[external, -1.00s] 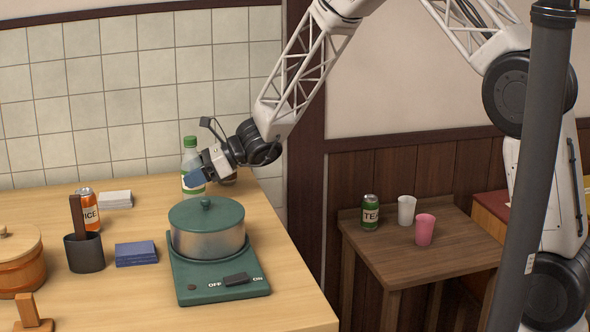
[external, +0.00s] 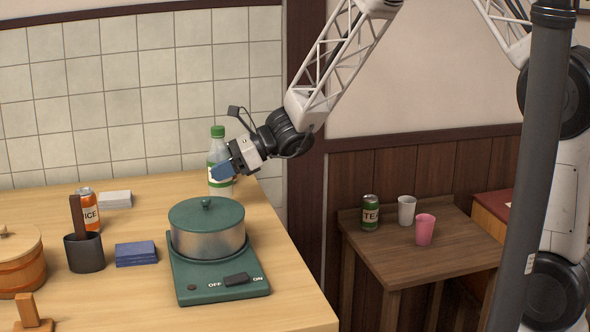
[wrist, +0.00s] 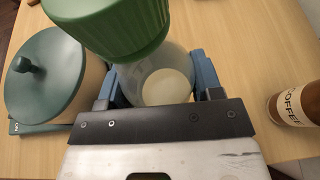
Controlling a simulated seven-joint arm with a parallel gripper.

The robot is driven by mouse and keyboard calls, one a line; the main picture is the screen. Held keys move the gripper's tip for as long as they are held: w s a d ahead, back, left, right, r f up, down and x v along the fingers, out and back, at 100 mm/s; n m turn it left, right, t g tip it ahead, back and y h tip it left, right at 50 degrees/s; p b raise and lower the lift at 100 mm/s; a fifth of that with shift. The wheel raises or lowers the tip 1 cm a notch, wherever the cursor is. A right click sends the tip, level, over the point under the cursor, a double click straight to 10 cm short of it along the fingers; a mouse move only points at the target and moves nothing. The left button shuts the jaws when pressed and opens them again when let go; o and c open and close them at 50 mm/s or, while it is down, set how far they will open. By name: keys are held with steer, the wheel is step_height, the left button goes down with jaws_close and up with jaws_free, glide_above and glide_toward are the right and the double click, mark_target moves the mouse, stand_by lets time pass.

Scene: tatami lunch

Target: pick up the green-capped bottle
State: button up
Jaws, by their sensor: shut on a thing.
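The green-capped bottle (external: 218,148), clear with a white and green label, stands upright at the back right of the wooden counter area in the external view. My gripper (external: 226,171) is shut on its body from the right, with the blue fingers against its sides. In the wrist view the green cap (wrist: 118,25) is large at the top, and my gripper (wrist: 160,82) has one finger on either side of the clear body.
A green-lidded pot (external: 208,235) sits on a green scale-like stove (external: 222,290) in front of the bottle. A coffee bottle (wrist: 292,103) stands at the right in the wrist view. An orange can (external: 89,212), a dark cup (external: 84,253) and blue box (external: 136,254) are left.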

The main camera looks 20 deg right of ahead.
steer(key=s+d, duration=0.4)
steer(key=s, duration=0.1)
steer(key=shift+s+d+r, duration=0.2)
steer(key=shift+r, duration=0.15)
